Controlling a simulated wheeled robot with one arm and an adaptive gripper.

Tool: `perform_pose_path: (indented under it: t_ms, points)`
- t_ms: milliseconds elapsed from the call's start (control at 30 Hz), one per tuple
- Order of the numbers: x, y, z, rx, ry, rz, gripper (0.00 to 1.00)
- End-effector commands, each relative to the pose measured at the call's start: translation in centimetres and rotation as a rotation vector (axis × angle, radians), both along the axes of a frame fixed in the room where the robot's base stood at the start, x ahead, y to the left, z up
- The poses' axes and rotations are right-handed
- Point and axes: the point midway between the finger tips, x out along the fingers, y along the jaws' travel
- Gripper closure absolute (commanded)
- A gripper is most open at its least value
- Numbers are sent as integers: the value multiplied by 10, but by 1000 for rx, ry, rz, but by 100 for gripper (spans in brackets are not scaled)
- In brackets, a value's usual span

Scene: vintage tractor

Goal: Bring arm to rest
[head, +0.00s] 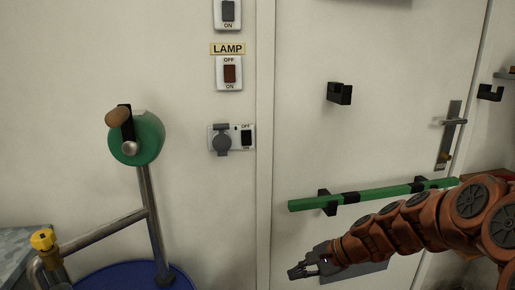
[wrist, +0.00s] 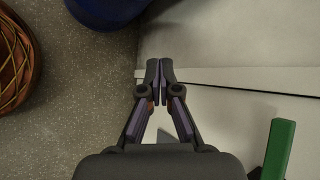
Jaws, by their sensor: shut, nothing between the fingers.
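My gripper (head: 298,271) is at the end of my orange arm, low in front of the white door in the head view. In the wrist view my gripper (wrist: 160,66) has its two dark fingers together, with nothing between them. It points along the lower part of the door and wall, above the speckled floor. The arm reaches in from the right edge of the head view, bent and extended toward the left, passing in front of the door.
A green bar (head: 360,197) rests in black brackets across the door (head: 300,100); its end shows in the wrist view (wrist: 279,150). A green-headed metal post (head: 150,138) stands left above a blue round base (head: 118,278). A woven basket (wrist: 14,60) sits on the floor.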

Motion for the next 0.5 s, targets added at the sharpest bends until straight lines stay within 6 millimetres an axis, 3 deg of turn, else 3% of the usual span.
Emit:
perform_pose_path:
  t_ms: [100,233,500]
  points:
    - [-46,15,4,-100,-32,175,100]
    - [-96,19,3,-208,-54,358,100]
    - [-193,-4,-3,-436,-60,700,100]
